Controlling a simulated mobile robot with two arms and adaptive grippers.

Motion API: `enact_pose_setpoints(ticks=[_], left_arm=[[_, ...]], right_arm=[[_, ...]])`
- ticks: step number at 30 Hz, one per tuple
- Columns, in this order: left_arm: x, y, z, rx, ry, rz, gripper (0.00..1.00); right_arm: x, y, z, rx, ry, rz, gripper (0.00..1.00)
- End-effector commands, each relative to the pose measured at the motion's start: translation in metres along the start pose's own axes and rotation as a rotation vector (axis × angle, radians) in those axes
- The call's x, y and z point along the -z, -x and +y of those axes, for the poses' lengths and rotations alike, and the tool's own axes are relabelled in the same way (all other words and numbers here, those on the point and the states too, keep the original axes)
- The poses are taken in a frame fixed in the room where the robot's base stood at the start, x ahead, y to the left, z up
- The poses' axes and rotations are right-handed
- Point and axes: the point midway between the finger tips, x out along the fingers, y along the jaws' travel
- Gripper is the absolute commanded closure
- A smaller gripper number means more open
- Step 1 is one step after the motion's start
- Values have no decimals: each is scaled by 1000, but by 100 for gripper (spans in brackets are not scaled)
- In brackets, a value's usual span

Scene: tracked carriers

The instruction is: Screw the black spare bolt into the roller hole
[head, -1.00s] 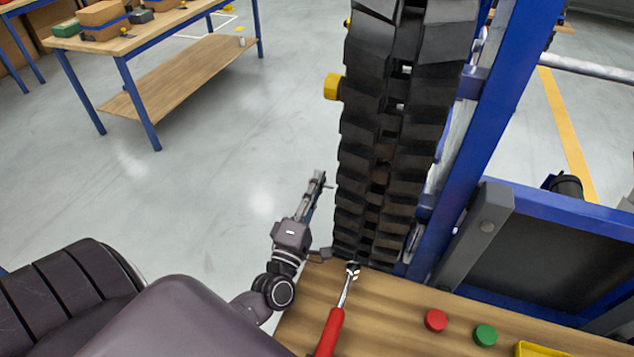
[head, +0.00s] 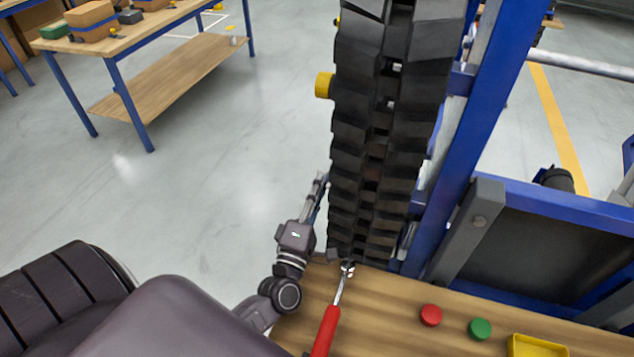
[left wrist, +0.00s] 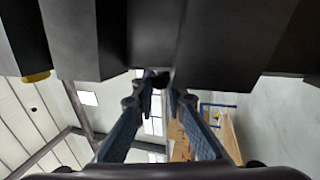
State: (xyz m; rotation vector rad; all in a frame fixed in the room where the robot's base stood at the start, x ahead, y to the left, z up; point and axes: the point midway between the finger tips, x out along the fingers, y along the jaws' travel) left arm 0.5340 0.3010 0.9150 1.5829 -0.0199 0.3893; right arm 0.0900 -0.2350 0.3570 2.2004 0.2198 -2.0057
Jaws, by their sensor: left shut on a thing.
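My left gripper (head: 321,182) is at the left edge of the black track (head: 380,130), with its tips close against or partly behind the track in the head view. In the left wrist view the two blue-grey fingers (left wrist: 157,98) are shut on a small dark round thing, which looks like the black bolt (left wrist: 161,80). The bolt is right at the lower edge of the dark track pads (left wrist: 165,45). I cannot tell whether it touches anything there. The roller hole is hidden. My right gripper is not in view.
A ratchet with a red handle (head: 327,330) lies on the wooden bench (head: 385,325), near a red cap (head: 431,315), a green cap (head: 480,328) and a yellow tray (head: 512,345). A yellow knob (head: 324,85) sticks out left of the track. A blue frame (head: 470,140) stands right.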

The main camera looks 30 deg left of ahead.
Motion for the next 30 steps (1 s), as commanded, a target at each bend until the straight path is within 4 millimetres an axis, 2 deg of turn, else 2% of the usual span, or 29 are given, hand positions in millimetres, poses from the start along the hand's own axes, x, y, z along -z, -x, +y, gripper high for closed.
enact_pose_setpoints(ticks=[18,19,24,30], left_arm=[[-16,0,0,-1,0,1,100],[-15,0,0,-1,0,1,86],[-15,0,0,-1,-1,0,67],[-15,0,0,0,-1,0,67]], right_arm=[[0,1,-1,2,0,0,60],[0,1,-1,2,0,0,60],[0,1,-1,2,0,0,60],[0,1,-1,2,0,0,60]])
